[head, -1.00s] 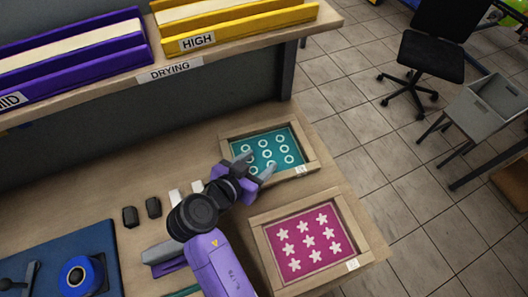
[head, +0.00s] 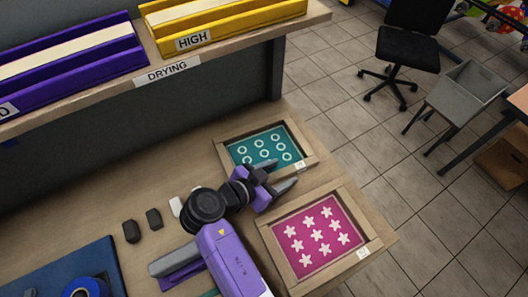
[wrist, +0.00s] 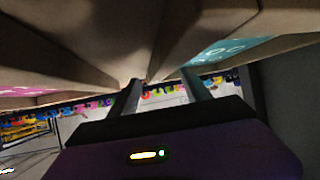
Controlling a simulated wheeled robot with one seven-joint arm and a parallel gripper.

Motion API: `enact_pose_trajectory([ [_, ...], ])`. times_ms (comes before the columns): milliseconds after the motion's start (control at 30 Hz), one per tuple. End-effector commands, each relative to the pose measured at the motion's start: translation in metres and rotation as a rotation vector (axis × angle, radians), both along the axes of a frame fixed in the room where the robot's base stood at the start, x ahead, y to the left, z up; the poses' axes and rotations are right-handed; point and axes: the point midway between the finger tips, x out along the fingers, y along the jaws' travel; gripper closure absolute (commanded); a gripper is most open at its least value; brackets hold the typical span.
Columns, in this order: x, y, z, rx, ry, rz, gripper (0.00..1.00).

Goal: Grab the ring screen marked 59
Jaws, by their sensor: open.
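The ring screen (head: 265,147) is a wooden frame with a teal panel of white rings, lying at the back right of the worktable. A small white tag sits on its front right corner; its number is too small to read. My gripper (head: 285,174) is open and empty, by the screen's front edge, in the gap between it and the star screen. One finger overlaps the front frame edge in the head view; I cannot tell if it touches. In the wrist view the teal panel (wrist: 232,47) shows at upper right, beyond the open fingers (wrist: 162,92).
The pink star screen (head: 318,237) in a wooden frame lies just in front, close to my gripper. Small dark blocks (head: 142,225) lie to the left. The drying shelf (head: 174,70) with purple and yellow racks overhangs the back. Floor lies beyond the table's right edge.

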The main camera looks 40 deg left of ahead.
Motion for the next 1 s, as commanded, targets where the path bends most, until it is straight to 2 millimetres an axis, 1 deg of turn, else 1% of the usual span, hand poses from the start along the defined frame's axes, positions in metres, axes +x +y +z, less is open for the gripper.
enact_pose_trajectory([
  [33,0.0050,-0.0012,-0.0051,-0.001,0.000,0.000,0.43],
  [133,0.0104,-0.0025,-0.0071,0.000,0.000,0.000,0.43],
  [367,0.0113,-0.0025,-0.0069,0.000,0.000,0.001,0.43],
  [467,0.0111,-0.0023,-0.0069,0.000,0.000,0.001,0.61],
  [600,0.0110,-0.0023,-0.0069,0.000,0.001,0.001,0.89],
  [667,0.0108,-0.0023,-0.0071,0.000,0.001,0.001,1.00],
  [1000,0.0109,-0.0022,-0.0070,0.000,0.001,0.001,1.00],
])
